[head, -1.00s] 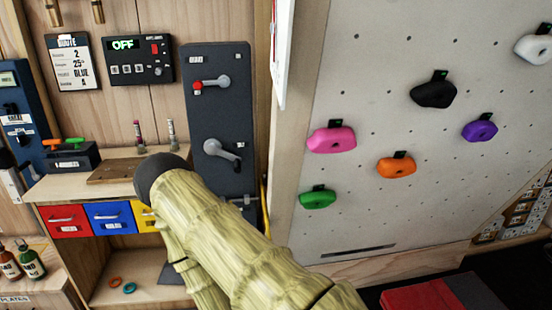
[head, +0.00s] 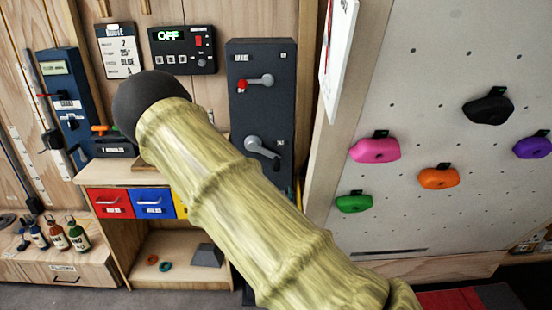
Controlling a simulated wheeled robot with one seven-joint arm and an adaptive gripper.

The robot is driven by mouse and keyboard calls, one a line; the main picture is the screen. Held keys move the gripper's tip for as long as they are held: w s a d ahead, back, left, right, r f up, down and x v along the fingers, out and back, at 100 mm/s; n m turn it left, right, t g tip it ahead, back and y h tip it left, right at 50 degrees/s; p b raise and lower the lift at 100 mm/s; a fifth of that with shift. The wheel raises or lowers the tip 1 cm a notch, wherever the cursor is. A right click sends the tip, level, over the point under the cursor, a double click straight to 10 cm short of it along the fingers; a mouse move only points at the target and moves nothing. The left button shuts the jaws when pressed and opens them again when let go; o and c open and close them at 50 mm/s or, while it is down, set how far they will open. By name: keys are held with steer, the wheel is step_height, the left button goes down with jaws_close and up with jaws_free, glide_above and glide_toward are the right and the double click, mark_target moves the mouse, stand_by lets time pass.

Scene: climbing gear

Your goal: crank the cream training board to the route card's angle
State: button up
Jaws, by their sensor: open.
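The cream training board (head: 425,105) fills the right of the head view, dotted with small holes and coloured holds. The white route card (head: 119,50) hangs on the wooden wall at the upper left; it reads ROUTE with 2, 25° and BLUE visible. A dark crank panel (head: 262,205) stands left of the board. It carries a small lever with a red knob (head: 257,83) and a grey crank handle (head: 262,148) below it. My arm crosses the middle of the view, in front of the panel's lower left. My gripper is not in view.
A black control box (head: 182,50) showing OFF is right of the card. A wooden bench holds red (head: 110,204) and blue (head: 151,204) drawers. Bottles (head: 78,235) stand at the lower left. A red mat (head: 448,299) lies on the floor below the board.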

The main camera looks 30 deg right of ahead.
steer(key=t, duration=0.1)
glide_toward(276, 162)
steer(key=shift+w+d+f+h, duration=0.3)
steer(key=shift+w+d+f, duration=0.1)
steer(key=shift+w+f, duration=0.35)
steer(key=p+x, duration=0.3)
steer(key=x, duration=0.7)
steer(key=shift+w, duration=0.15)
jaws_close()
